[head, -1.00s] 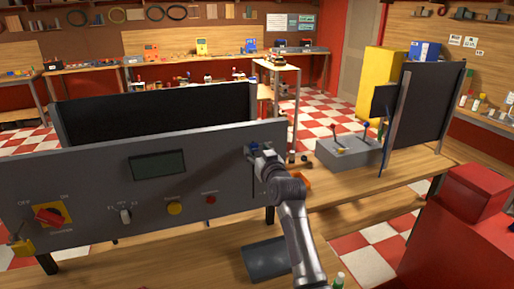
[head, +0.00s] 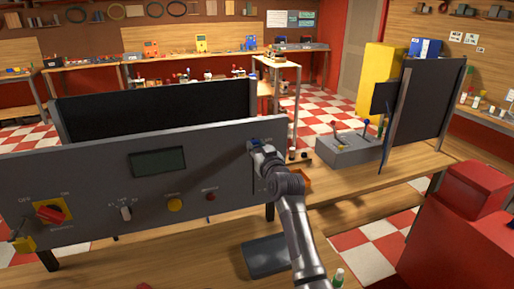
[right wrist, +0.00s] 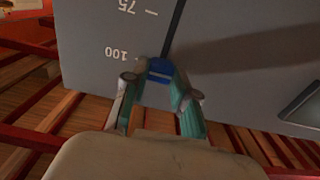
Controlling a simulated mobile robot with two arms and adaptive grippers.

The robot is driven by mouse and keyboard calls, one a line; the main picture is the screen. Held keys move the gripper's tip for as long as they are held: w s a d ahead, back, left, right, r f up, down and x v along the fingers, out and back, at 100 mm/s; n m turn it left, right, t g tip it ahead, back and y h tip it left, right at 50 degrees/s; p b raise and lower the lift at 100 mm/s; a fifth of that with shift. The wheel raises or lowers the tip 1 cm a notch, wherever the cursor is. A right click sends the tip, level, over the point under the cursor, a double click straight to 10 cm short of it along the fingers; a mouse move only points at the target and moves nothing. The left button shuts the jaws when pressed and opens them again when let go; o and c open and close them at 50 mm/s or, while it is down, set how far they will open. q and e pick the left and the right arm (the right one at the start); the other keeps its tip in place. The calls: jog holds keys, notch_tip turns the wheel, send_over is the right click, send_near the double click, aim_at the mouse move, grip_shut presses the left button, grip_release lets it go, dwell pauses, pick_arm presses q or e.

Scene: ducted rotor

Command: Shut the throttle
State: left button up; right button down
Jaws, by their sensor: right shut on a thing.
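The throttle is a slider with a blue knob on the right end of the grey control panel. In the head view the blue knob (head: 254,141) shows just beyond my right gripper (head: 258,149), near the panel's top edge. In the right wrist view the blue knob (right wrist: 159,69) sits between the fingertips of my right gripper (right wrist: 161,84), which is shut on it. The knob is at the end of a dark slot, beside the 100 mark; the 75 mark is farther along. The panel lettering appears upside down there. My left gripper is not in view.
The grey panel (head: 90,185) also bears a red rotary switch (head: 50,213), a small selector (head: 125,212), a yellow button (head: 174,204), a red button (head: 211,196) and a dark display (head: 158,162). A grey lever box (head: 347,148) stands on the table to the right.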

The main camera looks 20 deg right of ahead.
aim_at(254, 192)
notch_tip(254, 192, down, 20)
jog(key=b, duration=1.2)
jog(key=shift+f, duration=0.3)
jog(key=c, duration=0.9)
grip_release()
jog(key=shift+s, duration=0.2)
jog(key=s, duration=1.1)
jog(key=shift+s+d, duration=0.2)
jog(key=shift+s, duration=0.15)
